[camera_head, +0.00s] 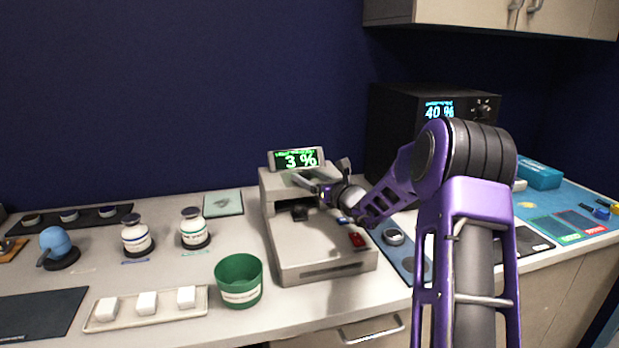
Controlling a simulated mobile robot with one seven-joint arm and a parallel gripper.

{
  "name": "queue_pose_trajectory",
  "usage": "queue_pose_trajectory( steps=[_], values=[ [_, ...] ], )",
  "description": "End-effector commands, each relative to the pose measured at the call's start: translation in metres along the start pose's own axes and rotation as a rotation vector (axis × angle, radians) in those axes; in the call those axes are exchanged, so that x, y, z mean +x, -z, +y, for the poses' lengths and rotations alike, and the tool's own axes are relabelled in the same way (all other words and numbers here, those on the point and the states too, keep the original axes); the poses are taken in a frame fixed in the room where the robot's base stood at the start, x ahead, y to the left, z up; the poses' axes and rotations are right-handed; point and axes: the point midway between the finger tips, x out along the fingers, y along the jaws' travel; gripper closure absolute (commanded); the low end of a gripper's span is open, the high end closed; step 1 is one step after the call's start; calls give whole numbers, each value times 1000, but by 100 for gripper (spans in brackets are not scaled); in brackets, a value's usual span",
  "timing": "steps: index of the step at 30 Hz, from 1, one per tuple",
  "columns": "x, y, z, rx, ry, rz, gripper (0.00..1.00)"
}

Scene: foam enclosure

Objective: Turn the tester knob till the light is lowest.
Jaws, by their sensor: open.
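The tester (315,245) is a light grey box on the bench, with a raised back part and a small display (297,159) on top that reads "3 %" in green. My gripper (312,184) is over the tester's back right part, just below the display, and is open. The tester's knob cannot be made out; my gripper and wrist cover part of that area. A dark piece (299,212) sits in the tester's front recess. A red button (357,240) is on its right side.
A black box (392,128) with a "40 %" display stands behind my arm. A green cup (239,281) stands left of the tester, near a tray (203,301) of white blocks. Two white bottles (136,236) and a blue bulb (57,243) stand farther left.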

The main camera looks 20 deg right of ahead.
Motion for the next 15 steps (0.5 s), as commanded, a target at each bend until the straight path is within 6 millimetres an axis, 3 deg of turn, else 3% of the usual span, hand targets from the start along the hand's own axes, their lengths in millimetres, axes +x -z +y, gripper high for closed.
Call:
queue_pose_trajectory(
  steps=[2,13,15],
  values=[
    [0,0,0,0,0,0,34],
    [0,0,0,0,0,0,100],
    [0,0,0,0,0,0,100]
  ],
)
